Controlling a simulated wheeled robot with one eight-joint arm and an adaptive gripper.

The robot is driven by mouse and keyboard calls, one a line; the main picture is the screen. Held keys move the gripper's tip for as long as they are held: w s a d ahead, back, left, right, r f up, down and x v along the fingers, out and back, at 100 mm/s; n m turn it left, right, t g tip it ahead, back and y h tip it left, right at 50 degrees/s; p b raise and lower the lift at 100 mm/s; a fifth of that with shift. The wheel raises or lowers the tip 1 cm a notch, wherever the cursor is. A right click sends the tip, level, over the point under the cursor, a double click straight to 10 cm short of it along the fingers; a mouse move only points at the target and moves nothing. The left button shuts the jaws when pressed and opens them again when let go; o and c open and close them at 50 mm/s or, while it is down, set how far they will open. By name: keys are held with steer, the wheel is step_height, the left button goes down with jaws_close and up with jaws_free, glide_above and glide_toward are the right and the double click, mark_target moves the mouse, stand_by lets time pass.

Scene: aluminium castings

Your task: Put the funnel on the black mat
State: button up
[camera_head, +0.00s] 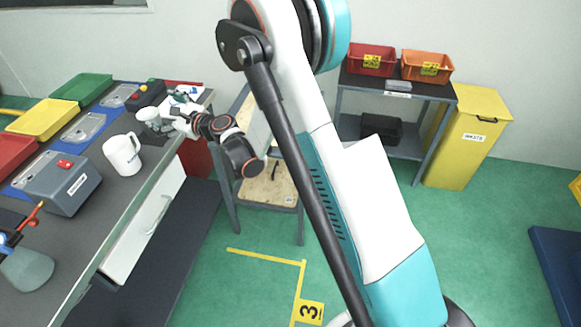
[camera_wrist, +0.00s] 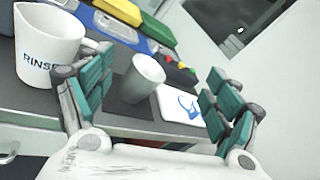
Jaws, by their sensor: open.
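A white RINSE jug (camera_wrist: 45,45) stands left of the vessel; the head view shows it (camera_head: 122,155) too. A white sheet with a blue mark (camera_wrist: 184,106) lies to the right. Coloured trays (camera_head: 42,119) line the bench's back.

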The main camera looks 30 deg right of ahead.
steer(key=s+d+r+n+g+h, duration=0.1)
steer(key=s+d+r+n+g, duration=0.15)
steer(key=s+r+n, duration=0.55)
steer(key=s+d+r+n+g+h, duration=0.15)
steer(key=s+d+r+n, duration=0.3)
steer(key=s, duration=0.45)
steer(key=s+d+f+n+g+h, duration=0.1)
steer(key=s+d+n, duration=0.3)
steer(key=s, duration=0.5)
steer(key=s+d+f+n+g+h, duration=0.1)
steer(key=s+d+f+n+h, duration=0.1)
steer(key=s, duration=0.7)
steer(key=s+d+f+n+g+h, duration=0.1)
steer(key=s+d+f+n+h, duration=0.1)
steer(key=s+d+n, duration=0.4)
steer(key=s+d+h, duration=0.1)
steer(key=s, duration=0.2)
steer(key=shift+d+h, duration=0.25)
steer(key=shift+h, duration=0.1)
